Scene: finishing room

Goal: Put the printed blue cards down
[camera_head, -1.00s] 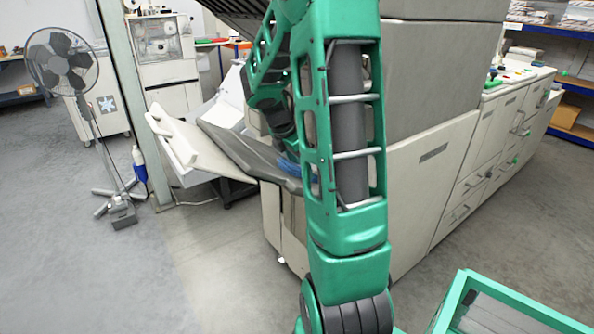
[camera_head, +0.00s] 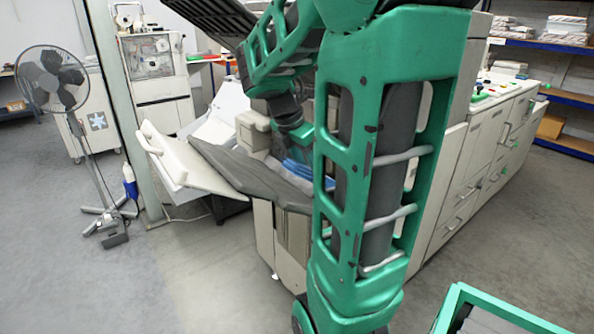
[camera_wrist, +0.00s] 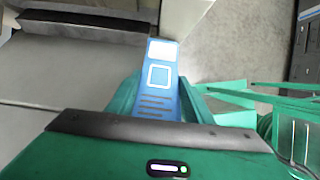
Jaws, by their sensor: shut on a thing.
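The printed blue cards (camera_wrist: 158,85) show in the wrist view as a strip with white squares and lines. They stand up between the green fingers of my gripper (camera_wrist: 160,100), which is shut on them. Their lower end is hidden behind the gripper body. In the head view my arm covers most of the gripper. A blue patch (camera_head: 298,173) shows there beside the dark wrist, above the machine's tray; I cannot tell whether it is the held cards.
A dark sloping tray (camera_head: 245,172) juts from the big beige machine (camera_head: 458,148). A pale flap (camera_head: 163,155) lies left of it. A green-framed crate (camera_head: 447,310) stands at the lower right. A fan (camera_head: 55,80) stands at left. The floor at lower left is clear.

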